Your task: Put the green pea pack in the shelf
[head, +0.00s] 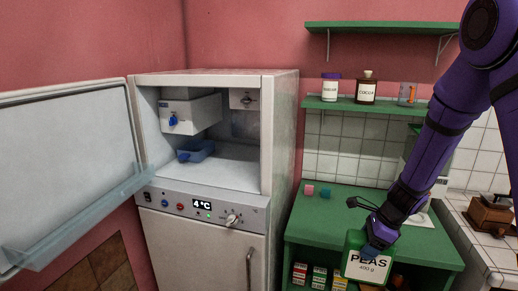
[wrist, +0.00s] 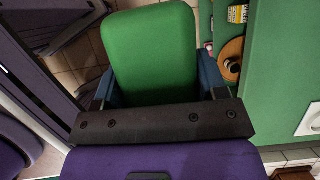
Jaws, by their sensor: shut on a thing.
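The green pea pack (head: 355,243) has a white label reading "PEAS" and is at the lower right of the head view, in front of the green cabinet. My gripper (head: 374,250) is shut on it near its top. In the wrist view the pack (wrist: 150,45) fills the space between the two dark blue fingers of my gripper (wrist: 158,85). A green wall shelf (head: 315,103) holds a sugar jar (head: 331,90), a brown cocoa jar (head: 367,91) and a clear cup (head: 407,94). A higher green shelf (head: 380,27) is bare where visible.
A white fridge (head: 215,77) stands open, its door (head: 65,175) swung left; a white drawer box and a blue tray are inside. The green cabinet top (head: 320,220) carries small pink and blue blocks. Small packets (head: 319,275) sit below. A coffee grinder (head: 490,213) is at right.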

